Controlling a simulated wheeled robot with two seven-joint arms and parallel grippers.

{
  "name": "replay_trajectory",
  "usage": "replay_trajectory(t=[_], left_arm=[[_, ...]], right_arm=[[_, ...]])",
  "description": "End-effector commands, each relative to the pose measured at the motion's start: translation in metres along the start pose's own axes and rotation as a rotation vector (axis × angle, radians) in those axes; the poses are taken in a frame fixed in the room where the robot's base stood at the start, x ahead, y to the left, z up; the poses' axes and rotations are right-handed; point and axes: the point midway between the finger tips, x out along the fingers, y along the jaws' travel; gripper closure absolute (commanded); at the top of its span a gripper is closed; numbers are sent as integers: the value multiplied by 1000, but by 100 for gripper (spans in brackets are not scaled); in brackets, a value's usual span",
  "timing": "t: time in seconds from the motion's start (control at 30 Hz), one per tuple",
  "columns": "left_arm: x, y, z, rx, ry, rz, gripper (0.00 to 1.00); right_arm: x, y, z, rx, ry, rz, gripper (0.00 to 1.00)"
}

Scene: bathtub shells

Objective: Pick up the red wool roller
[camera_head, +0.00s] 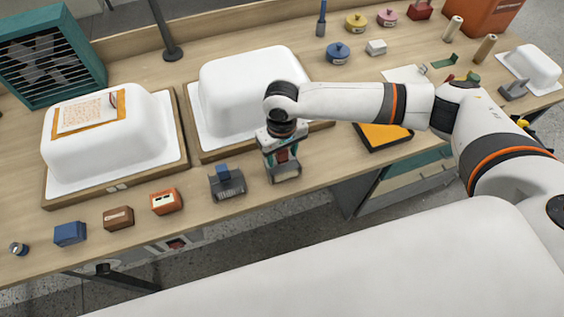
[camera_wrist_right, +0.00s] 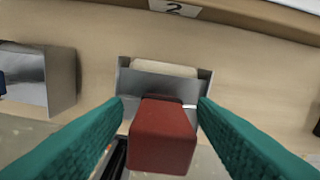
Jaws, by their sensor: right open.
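The red wool roller shows in the right wrist view as a red block-shaped handle (camera_wrist_right: 163,140) on a grey metal holder with a pale roller (camera_wrist_right: 165,68) behind it. In the head view its red part (camera_head: 283,156) is partly hidden by my right gripper. My right gripper (camera_head: 282,162) is open over it at the bench's front edge, with one teal finger on each side of the red handle. Whether the fingers touch the handle I cannot tell. My left gripper is not in view.
A similar grey tool with a blue handle (camera_head: 226,182) stands just left of the gripper. Orange (camera_head: 165,201), brown (camera_head: 118,217) and blue (camera_head: 70,233) blocks line the front edge. Two white tub shells (camera_head: 105,140) (camera_head: 240,85) on wooden boards stand behind. An orange-topped black tray (camera_head: 383,136) lies right.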

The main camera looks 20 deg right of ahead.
Motion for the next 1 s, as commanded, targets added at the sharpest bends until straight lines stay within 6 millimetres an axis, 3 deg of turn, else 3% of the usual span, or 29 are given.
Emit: replay_trajectory(t=[0.1, 0.4, 0.77, 1.0], left_arm=[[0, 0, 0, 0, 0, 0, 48], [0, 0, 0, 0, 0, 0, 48], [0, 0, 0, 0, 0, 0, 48], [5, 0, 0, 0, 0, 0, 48]], right_arm=[[0, 0, 0, 0, 0, 0, 49], [-1, 0, 0, 0, -1, 0, 98], [-3, 0, 1, 0, -3, 1, 100], [-40, 0, 2, -1, -6, 2, 100]])
